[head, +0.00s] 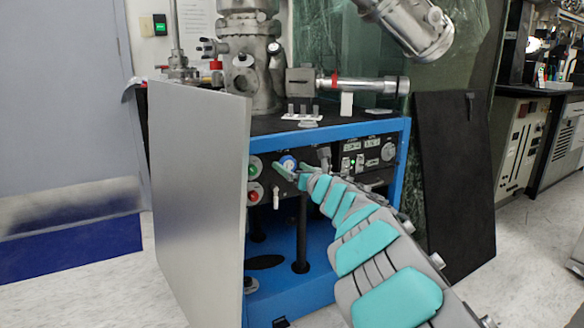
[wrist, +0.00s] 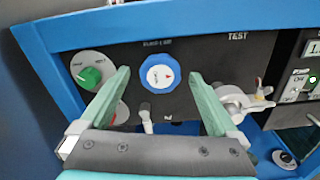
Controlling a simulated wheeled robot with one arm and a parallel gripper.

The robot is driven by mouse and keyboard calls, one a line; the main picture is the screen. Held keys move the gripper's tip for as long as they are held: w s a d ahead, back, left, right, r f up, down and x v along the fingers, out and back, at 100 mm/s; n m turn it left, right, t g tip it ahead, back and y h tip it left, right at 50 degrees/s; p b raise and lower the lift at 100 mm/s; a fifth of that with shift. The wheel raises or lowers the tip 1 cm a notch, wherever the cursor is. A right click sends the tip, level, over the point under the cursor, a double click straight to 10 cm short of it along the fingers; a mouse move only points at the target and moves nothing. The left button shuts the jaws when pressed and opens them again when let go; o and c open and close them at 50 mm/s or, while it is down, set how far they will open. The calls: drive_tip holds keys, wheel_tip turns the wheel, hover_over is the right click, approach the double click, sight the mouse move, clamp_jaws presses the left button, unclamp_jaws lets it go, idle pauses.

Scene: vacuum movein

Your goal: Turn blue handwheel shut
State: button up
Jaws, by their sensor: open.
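The blue handwheel (wrist: 159,74) sits on the dark front panel of the blue-framed cabinet. It has a white face with a small red mark. In the wrist view my gripper (wrist: 160,82) is open, with one green finger on each side of the wheel. Clear gaps show between the fingers and the wheel; how far the fingertips are from the panel is hard to tell. In the head view the handwheel (head: 288,162) shows just above my gripper (head: 291,172), partly hidden by it.
A green knob (wrist: 90,75) is left of the handwheel, with a red knob (head: 254,192) below it. A white valve lever (wrist: 250,103) is close beside the right finger. A large metal panel (head: 197,190) stands at the cabinet's left. A black board (head: 452,180) leans at the right.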

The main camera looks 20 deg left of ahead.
drive_tip(key=shift+w+a, duration=0.25)
drive_tip(key=shift+c, duration=0.4)
drive_tip(key=c, duration=1.3)
